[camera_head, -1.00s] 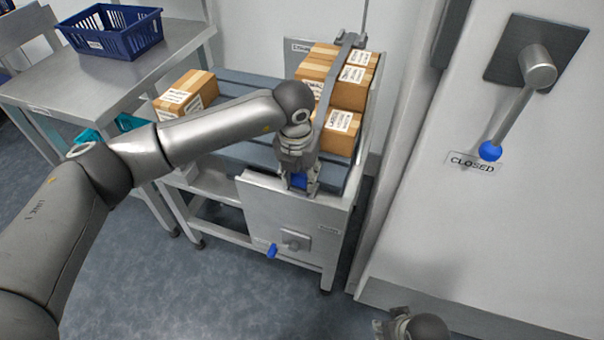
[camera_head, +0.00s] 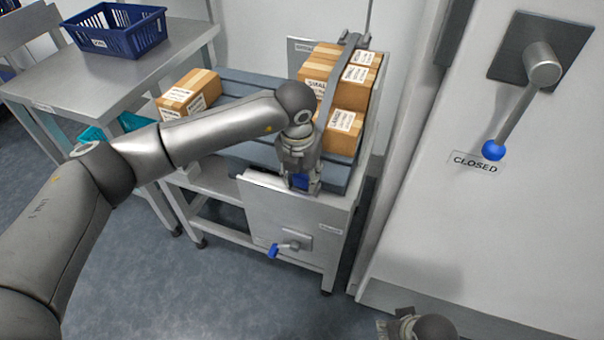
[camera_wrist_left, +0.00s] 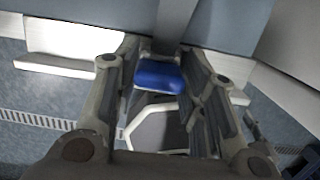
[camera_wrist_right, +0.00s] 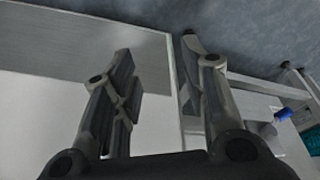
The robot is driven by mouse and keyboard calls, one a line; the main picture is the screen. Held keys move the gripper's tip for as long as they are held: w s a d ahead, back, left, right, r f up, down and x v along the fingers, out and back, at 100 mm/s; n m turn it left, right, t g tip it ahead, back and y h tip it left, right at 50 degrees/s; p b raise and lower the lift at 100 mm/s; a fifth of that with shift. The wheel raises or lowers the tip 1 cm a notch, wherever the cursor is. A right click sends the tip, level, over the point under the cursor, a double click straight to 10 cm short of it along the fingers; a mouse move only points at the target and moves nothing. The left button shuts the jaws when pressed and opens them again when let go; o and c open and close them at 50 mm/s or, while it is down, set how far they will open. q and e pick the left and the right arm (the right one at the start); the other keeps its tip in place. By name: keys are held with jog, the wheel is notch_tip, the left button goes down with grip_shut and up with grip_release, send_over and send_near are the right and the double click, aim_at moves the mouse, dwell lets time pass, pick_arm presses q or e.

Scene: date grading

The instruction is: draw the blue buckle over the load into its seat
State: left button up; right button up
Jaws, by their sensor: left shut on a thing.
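The blue buckle (camera_head: 300,181) is between the fingers of my left gripper (camera_head: 299,185), at the front edge of the slatted stand. In the left wrist view the buckle (camera_wrist_left: 160,77) sits between both fingers, which are shut on it. A grey strap (camera_head: 333,90) runs over the load of cardboard boxes (camera_head: 348,95) from the back toward my left gripper. The buckle's seat cannot be made out; my gripper covers part of the front edge. My right gripper (camera_wrist_right: 160,90) has its fingers apart and empty. In the head view only part of it shows at the bottom edge.
The stand's front panel (camera_head: 290,220) carries a small blue-handled lever (camera_head: 274,250). A single box (camera_head: 188,93) lies on the slats at left. A blue basket (camera_head: 113,32) stands on a steel table. At right is a wall lever (camera_head: 515,110) above a CLOSED label.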

jog(key=shift+w+r, duration=0.1)
jog(key=shift+r, duration=0.25)
jog(key=shift+r, duration=0.25)
pick_arm(q)
jog(key=shift+f, duration=0.1)
pick_arm(e)
jog(key=shift+s, duration=0.2)
jog(key=shift+r, duration=0.25)
pick_arm(q)
jog(key=o, duration=1.2)
pick_arm(e)
jog(key=shift+f, duration=0.1)
